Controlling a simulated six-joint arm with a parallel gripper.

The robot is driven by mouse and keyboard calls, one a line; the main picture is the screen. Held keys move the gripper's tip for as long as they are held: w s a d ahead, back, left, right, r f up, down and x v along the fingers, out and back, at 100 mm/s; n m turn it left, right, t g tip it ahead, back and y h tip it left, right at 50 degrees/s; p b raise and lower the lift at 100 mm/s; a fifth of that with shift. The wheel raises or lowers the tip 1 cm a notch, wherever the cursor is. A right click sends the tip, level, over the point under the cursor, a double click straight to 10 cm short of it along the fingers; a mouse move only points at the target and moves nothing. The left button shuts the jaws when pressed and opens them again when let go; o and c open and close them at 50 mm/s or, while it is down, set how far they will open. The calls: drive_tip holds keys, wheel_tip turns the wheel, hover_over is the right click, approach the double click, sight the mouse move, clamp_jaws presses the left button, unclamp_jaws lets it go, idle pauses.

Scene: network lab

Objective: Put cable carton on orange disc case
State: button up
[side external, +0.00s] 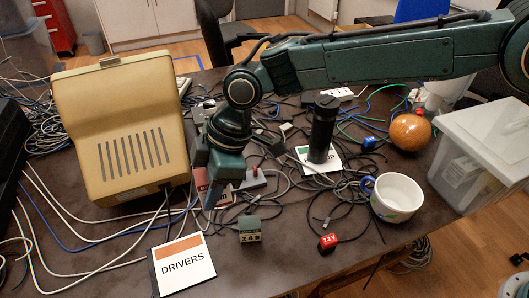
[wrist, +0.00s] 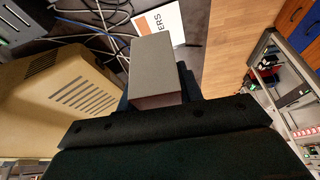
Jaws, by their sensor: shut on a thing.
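The cable carton (wrist: 155,62) shows in the wrist view as a box with a grey face and a dark reddish side, between my gripper's fingers. In the side view my gripper (side external: 218,190) points down over the table, shut on the carton (side external: 201,180); only a red and white part shows, mostly hidden behind the fingers. The orange disc case (side external: 183,264) lies flat near the front edge, white with an orange band and the word DRIVERS. It is below and left of my gripper. The case (wrist: 158,19) also shows in the wrist view beyond the carton, partly hidden by it.
A beige slotted housing (side external: 125,130) stands left of my gripper. A small grey-green block (side external: 249,229) and a red block (side external: 328,242) lie nearby. A black cylinder (side external: 322,128) stands on a green-banded case. A mug (side external: 397,198) is at right. Loose cables cover much of the table.

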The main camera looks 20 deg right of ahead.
hover_over(197, 269)
drive_tip(key=d, duration=0.2)
drive_tip(key=shift+s+a+r, duration=0.1)
drive_tip(key=shift+a+r, duration=0.05)
drive_tip(key=shift+a, duration=0.05)
wheel_tip(197, 269, down, 20)
idle(0.9)
drive_tip(key=o, duration=1.1)
drive_tip(key=shift+c, duration=0.2)
drive_tip(key=v, duration=1.2)
drive_tip(key=shift+d, duration=0.15)
